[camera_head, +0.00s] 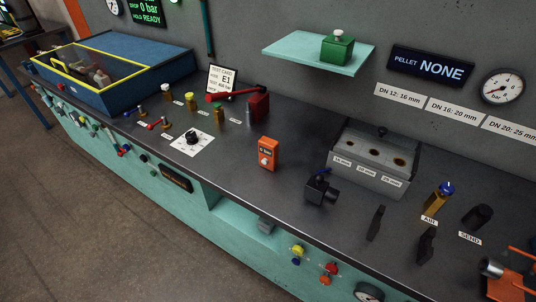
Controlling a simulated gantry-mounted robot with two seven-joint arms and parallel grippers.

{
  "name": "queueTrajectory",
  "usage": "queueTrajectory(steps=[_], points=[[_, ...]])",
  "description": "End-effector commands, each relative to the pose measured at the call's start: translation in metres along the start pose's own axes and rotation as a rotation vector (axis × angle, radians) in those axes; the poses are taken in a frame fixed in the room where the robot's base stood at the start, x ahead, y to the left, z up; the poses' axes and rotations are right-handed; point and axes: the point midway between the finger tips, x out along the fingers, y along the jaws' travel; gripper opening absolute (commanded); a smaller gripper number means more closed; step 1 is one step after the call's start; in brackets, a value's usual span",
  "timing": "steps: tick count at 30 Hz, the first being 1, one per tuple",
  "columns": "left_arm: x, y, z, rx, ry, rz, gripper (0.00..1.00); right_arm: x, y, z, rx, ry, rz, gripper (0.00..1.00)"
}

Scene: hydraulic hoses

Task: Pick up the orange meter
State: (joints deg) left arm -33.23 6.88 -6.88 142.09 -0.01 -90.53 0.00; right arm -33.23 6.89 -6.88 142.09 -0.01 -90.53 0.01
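The orange meter (268,154) stands upright on the dark bench top (230,160), near the middle of the view. It is a small box with a dark display at the top of its front and a pale round part below. It stands apart from the things around it. Neither my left gripper nor my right gripper shows in the head view, and nothing is seen touching the meter.
A white plate with a black knob (192,140) lies left of the meter. A red-handled device (258,106) stands behind it. A black fitting (321,189) is front right, and a grey three-hole block (372,163) is right. A green shelf (318,52) overhangs behind.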

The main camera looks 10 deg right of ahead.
Motion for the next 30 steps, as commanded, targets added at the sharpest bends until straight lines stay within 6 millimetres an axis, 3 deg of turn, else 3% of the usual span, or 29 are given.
queueTrajectory(steps=[2,19,30], points=[[0.0001,0.0000,0.0000,0.000,0.000,0.000,0.09,0.0001,0.0000,0.0000,0.000,0.000,0.000,1.00],[0.0001,0.0000,0.0000,0.000,0.000,0.000,0.96,0.0001,0.0000,0.0000,0.000,0.000,0.000,1.00],[-0.0016,-0.0023,-0.0072,0.004,0.015,-0.006,0.98,-0.0059,0.0001,-0.0019,0.000,0.000,0.000,1.00]])
